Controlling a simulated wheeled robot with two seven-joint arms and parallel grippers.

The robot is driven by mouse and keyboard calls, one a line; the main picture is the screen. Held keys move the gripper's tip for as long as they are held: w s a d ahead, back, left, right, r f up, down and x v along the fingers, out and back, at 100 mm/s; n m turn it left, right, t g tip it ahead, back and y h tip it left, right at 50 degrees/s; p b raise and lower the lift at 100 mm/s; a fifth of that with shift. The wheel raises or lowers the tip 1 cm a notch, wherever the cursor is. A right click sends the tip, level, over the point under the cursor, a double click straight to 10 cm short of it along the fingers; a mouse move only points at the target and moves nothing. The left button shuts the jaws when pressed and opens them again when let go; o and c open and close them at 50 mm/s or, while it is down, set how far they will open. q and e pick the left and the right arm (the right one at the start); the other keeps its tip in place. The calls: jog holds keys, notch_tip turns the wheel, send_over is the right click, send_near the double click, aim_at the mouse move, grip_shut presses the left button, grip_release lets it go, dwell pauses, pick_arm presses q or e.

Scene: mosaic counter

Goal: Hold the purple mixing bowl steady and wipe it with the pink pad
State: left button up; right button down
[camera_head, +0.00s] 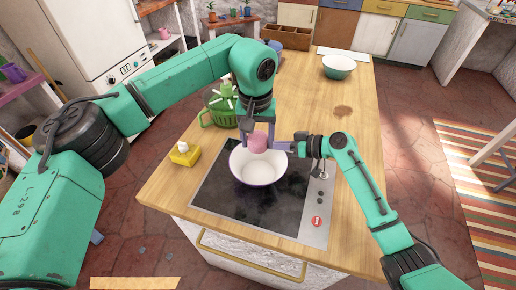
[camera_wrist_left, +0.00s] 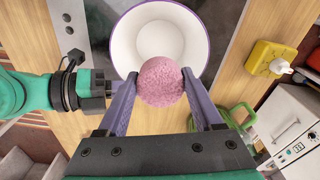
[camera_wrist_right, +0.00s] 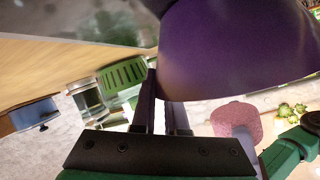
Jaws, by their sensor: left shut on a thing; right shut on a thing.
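The purple mixing bowl (camera_head: 250,178), white inside, sits upright on the black cooktop (camera_head: 218,187). Its purple outside fills the upper part of the right wrist view (camera_wrist_right: 235,45). The pink pad (camera_head: 259,143) is at the bowl's far edge and is rounded in the left wrist view (camera_wrist_left: 162,80). My left gripper (camera_wrist_left: 160,84) is shut on the pad, one finger on each side. It overlaps the bowl's rim; contact is unclear. My right gripper (camera_head: 281,147) comes in from the right and is shut on the bowl's rim; the fingertips are partly hidden.
A teal bowl (camera_head: 338,70) and a white board (camera_head: 343,53) lie at the far right. The wooden counter (camera_head: 310,100) between is mostly clear.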

jog(key=c, duration=0.9)
grip_release()
jog(key=shift+s+f, duration=0.1)
jog(key=shift+f, duration=0.2)
jog(key=shift+o, duration=0.2)
jog(key=shift+r, duration=0.1)
jog(key=v, duration=1.1)
jog(key=shift+d, duration=0.15)
jog(key=shift+s+d+r, duration=0.1)
jog(key=shift+d+r, duration=0.05)
jog(key=shift+d, duration=0.05)
